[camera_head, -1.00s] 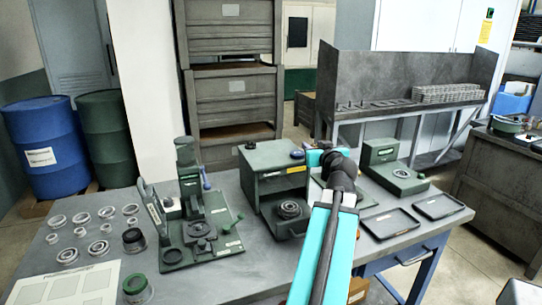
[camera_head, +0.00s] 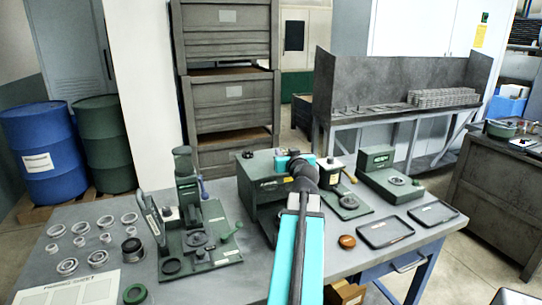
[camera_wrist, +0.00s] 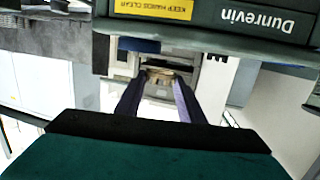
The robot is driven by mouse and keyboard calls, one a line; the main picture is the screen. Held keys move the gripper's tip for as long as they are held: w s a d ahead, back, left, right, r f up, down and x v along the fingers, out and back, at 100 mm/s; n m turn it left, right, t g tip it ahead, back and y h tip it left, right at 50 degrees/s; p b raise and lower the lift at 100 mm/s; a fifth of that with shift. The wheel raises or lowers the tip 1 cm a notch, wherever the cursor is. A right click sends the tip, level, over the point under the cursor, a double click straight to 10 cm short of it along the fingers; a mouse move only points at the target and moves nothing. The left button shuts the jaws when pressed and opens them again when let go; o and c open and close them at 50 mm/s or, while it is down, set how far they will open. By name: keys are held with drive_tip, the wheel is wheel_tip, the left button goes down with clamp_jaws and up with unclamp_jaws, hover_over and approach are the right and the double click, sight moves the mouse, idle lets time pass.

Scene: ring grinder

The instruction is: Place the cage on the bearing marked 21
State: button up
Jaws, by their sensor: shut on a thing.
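In the wrist view my gripper (camera_wrist: 160,72) has its two dark fingers closing in on a small brownish-gold piece at their tips, which I take to be the cage (camera_wrist: 165,69); it is small and its shape is unclear. In the head view the teal wrist (camera_head: 284,163) is over the green machine in the table's middle, and the fingers and held piece are hidden. Several metal bearing rings (camera_head: 67,266) lie on the table's left side. No number 21 is legible, so I cannot tell which bearing bears it.
A green press (camera_head: 198,240) stands left of the middle machine (camera_head: 257,185). Two dark trays (camera_head: 385,231) and another green device (camera_head: 385,170) are at the right. A brown disc (camera_head: 347,241) lies near the front edge. In the wrist view, a dark green panel reads "Dunrevin" (camera_wrist: 258,18).

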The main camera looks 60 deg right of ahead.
sight(271, 163)
drive_tip(key=shift+w+f+p, duration=0.2)
drive_tip(key=shift+w+p, duration=0.3)
drive_tip(key=shift+w, duration=1.4)
drive_tip(key=shift+w+a+r+p, duration=0.1)
drive_tip(key=shift+w+p, duration=0.25)
drive_tip(key=shift+w, duration=0.25)
drive_tip(key=shift+w+f+p, duration=0.2)
drive_tip(key=shift+w+f, duration=0.15)
drive_tip(key=shift+f, duration=0.3)
drive_tip(key=shift+w+f+p, duration=0.2)
drive_tip(key=shift+w+f, duration=0.15)
drive_tip(key=shift+f, duration=0.75)
drive_tip(key=shift+f+b, duration=0.2)
drive_tip(key=shift+b, duration=0.25)
drive_tip(key=o, duration=1)
drive_tip(key=shift+r+p, duration=0.1)
drive_tip(key=shift+p, duration=0.55)
